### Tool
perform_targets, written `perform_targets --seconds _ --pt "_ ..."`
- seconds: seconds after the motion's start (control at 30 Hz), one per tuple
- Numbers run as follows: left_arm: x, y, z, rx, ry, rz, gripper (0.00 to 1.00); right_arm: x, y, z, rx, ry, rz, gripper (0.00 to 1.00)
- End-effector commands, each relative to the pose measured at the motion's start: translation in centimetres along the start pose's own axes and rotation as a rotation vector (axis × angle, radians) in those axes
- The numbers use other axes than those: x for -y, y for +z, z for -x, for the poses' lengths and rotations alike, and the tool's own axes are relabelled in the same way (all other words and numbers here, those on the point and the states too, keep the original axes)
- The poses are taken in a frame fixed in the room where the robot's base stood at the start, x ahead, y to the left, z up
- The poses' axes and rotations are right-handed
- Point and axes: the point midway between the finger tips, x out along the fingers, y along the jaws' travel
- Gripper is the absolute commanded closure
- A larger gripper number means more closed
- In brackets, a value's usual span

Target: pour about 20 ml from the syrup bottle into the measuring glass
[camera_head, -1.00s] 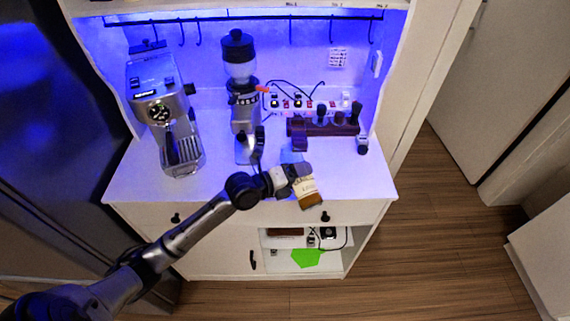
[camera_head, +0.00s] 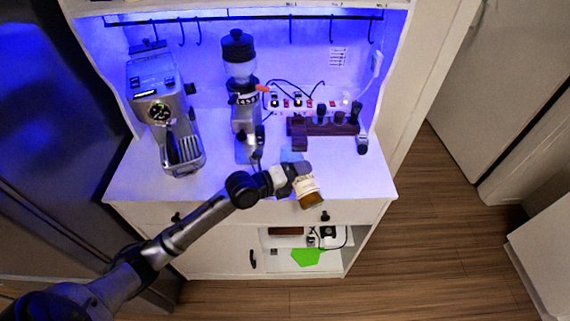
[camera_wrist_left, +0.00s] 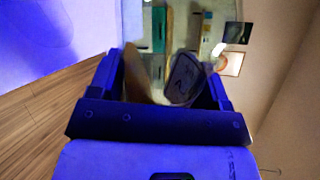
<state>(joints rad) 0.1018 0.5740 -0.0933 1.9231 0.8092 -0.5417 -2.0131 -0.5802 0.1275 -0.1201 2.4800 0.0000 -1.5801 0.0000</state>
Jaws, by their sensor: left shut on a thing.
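The syrup bottle (camera_head: 308,191), with a cream label and amber-brown end, is held tilted near the counter's front edge. Its amber end points down toward the front; I cannot make out its mouth. My left gripper (camera_head: 292,178) is shut on it. The wrist view shows a dark rounded shape (camera_wrist_left: 184,78) between the fingers, probably part of the bottle. A pale bluish shape (camera_head: 291,156), likely the measuring glass, stands just behind the gripper, partly hidden. Any liquid in it is too small to tell. My right gripper is not in view.
On the white counter (camera_head: 222,188) stand an espresso machine (camera_head: 166,115) at left and a grinder (camera_head: 243,95) in the middle. A dark wooden tamper stand (camera_head: 325,127) and a power strip (camera_head: 300,104) are behind. The counter's right front is clear.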

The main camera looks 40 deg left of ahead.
Motion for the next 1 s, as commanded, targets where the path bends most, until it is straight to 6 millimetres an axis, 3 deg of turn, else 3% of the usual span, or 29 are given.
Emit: perform_targets --seconds 1.0 --pt "0.27 0.07 0.05 -0.011 -0.002 0.059 0.62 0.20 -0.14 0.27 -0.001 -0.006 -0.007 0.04"
